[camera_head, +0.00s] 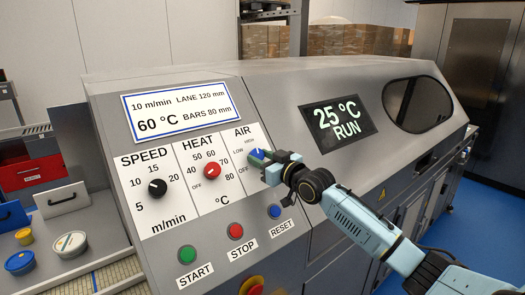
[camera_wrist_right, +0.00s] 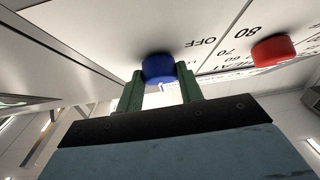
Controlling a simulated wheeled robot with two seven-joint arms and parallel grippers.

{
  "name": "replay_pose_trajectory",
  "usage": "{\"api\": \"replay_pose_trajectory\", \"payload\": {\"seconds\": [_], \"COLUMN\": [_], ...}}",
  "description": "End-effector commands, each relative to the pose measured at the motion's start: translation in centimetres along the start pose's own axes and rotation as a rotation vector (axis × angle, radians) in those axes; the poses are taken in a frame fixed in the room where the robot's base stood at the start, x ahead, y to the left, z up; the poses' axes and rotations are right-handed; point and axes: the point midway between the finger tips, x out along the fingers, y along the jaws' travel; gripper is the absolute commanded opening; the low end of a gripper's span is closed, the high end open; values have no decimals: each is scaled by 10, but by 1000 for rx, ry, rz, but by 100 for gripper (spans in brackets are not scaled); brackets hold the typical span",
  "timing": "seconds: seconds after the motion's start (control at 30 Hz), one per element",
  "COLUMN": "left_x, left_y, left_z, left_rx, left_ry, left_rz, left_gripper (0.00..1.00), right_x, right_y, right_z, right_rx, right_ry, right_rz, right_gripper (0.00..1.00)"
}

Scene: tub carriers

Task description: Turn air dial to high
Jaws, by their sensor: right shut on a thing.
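The blue air dial (camera_head: 257,154) sits on the white AIR panel (camera_head: 244,192) of the sloped metal console, with LOW marked to its upper left and HIGH above it. My right gripper (camera_head: 264,165) reaches it from the right and is shut on it. In the right wrist view the blue dial (camera_wrist_right: 158,68) sits between the two green fingers (camera_wrist_right: 160,92). A white mark shows on the dial there, but I cannot tell which label it points at. The fingers partly hide the dial. My left gripper is not in view.
The red heat dial (camera_head: 211,170) and black speed dial (camera_head: 157,188) are to the left. Green START (camera_head: 187,254), red STOP (camera_head: 235,231) and blue RESET (camera_head: 274,212) buttons lie below. A screen (camera_head: 339,122) reads 25 °C RUN. Tubs (camera_head: 70,244) stand at left.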

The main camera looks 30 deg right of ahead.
Motion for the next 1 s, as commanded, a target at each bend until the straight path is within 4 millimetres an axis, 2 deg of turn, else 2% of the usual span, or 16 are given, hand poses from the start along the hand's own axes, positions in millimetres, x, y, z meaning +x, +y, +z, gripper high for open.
{"api": "replay_pose_trajectory", "payload": {"seconds": [0.4, 0.43, 0.6, 0.87, 1.0], "left_x": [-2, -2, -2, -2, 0], "left_y": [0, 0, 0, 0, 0], "left_z": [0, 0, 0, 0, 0], "left_rx": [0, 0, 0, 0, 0], "left_ry": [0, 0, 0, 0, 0], "left_rz": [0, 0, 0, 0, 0], "left_gripper": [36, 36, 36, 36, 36], "right_x": [0, 0, 0, -1, -8], "right_y": [0, 0, 0, 0, 0], "right_z": [0, 0, 0, 0, 2], "right_rx": [20, 20, 19, 18, 18], "right_ry": [3, 3, 2, 2, 1], "right_rz": [17, 17, 17, 17, 17], "right_gripper": [14, 39, 59, 59, 59]}}
